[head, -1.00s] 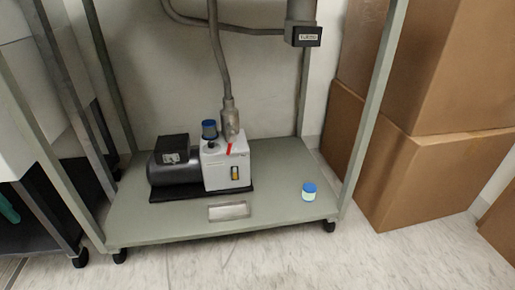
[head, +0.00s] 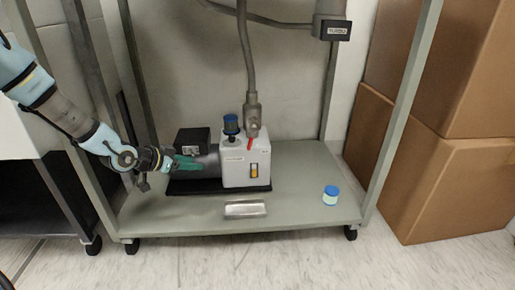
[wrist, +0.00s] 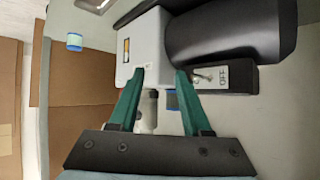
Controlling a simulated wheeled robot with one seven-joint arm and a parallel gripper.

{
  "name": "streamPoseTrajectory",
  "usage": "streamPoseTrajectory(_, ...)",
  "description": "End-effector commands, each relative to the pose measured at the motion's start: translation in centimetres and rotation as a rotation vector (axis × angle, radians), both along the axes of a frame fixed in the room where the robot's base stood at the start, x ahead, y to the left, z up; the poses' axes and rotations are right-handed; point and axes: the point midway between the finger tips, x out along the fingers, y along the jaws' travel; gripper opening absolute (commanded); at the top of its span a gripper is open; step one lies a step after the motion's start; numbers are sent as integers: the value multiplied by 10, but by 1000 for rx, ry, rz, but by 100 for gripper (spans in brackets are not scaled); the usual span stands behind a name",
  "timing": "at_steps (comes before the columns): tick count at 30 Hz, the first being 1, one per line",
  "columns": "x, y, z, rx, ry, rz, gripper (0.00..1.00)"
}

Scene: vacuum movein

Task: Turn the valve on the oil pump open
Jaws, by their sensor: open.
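The oil pump, a white box (head: 239,165) with a black motor, sits on the lower shelf of a grey-green frame. A metal fitting (head: 252,112) and pipe rise from its top. The valve's small red lever (head: 250,144) hangs tilted at the fitting's base. My gripper (head: 192,164) has green fingers and is left of the white box, in front of the motor. In the wrist view my open, empty gripper (wrist: 159,74) spans part of the white box (wrist: 142,45). The metal fitting (wrist: 149,112) shows between the fingers. I cannot make out the red lever there.
A blue cap (head: 231,123) stands on the pump, beside the pipe. Frame posts flank the shelf. Cardboard boxes (head: 425,180) stack at the right.

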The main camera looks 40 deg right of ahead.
Motion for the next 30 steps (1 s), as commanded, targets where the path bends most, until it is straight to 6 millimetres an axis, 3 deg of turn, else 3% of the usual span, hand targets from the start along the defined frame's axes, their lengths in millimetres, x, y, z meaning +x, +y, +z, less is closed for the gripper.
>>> streamPoseTrajectory(1,-12,-26,-10,-96,-3,-56,48)
streamPoseTrajectory(3,-27,-56,-6,-228,-20,-122,48)
streamPoseTrajectory(6,-44,-85,3,-395,-41,-186,48)
streamPoseTrajectory(12,-60,-109,19,-576,-65,-238,48)
streamPoseTrajectory(17,-64,-120,21,-598,-70,-246,48)
streamPoseTrajectory(30,-72,-194,19,-595,-69,-246,48)
